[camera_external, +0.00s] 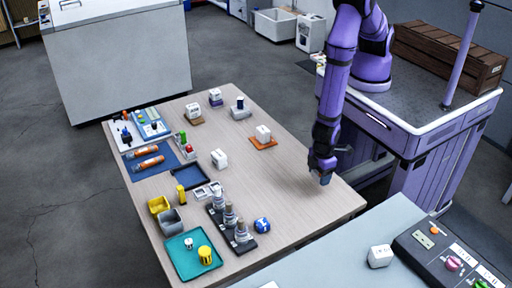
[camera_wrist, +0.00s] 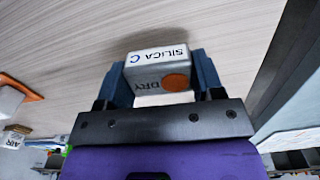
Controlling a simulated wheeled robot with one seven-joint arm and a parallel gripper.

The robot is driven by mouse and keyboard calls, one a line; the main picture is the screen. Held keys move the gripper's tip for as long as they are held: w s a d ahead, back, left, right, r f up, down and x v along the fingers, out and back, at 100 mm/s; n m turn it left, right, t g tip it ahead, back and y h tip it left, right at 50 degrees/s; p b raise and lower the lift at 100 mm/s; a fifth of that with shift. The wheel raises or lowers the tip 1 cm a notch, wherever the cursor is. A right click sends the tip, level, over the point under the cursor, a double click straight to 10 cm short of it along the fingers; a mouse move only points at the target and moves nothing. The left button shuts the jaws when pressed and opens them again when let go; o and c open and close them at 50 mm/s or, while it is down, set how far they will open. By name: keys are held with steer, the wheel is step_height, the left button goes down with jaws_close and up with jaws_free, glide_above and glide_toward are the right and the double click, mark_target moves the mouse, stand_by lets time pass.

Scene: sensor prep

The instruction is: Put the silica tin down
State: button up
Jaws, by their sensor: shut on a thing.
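The silica tin (camera_wrist: 158,72) is a small white and grey box marked "SILICA C" and "DRY" with an orange dot. In the wrist view it sits between the two blue fingers of my gripper (camera_wrist: 160,66), which is shut on it. In the external view my gripper (camera_external: 322,180) points down over the right end of the wooden table (camera_external: 300,205), close to its top. The tin cannot be made out there, and I cannot tell whether it touches the table.
A white block (camera_external: 263,132) stands on an orange mat (camera_external: 264,143) left of my gripper. Another white block (camera_external: 219,158), a blue round item (camera_external: 262,225) and a teal tray (camera_external: 184,262) are farther left. The wood around my gripper is bare. A grey counter (camera_external: 335,250) stands in front.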

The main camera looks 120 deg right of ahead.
steer(key=shift+n, duration=0.6)
steer(key=s+d, duration=0.4)
steer(key=d, duration=0.1)
steer(key=s+d, duration=0.5)
steer(key=shift+s+d+r, duration=0.15)
steer(key=shift+s+d, duration=0.05)
steer(key=shift+s, duration=0.05)
steer(key=shift+d, duration=0.15)
glide_above(289, 179)
steer(key=shift+f, duration=0.7)
steer(key=shift+w+f, duration=0.2)
steer(key=shift+f, duration=1.55)
steer(key=shift+f, duration=0.1)
steer(key=o, duration=0.9)
steer(key=shift+o, duration=0.2)
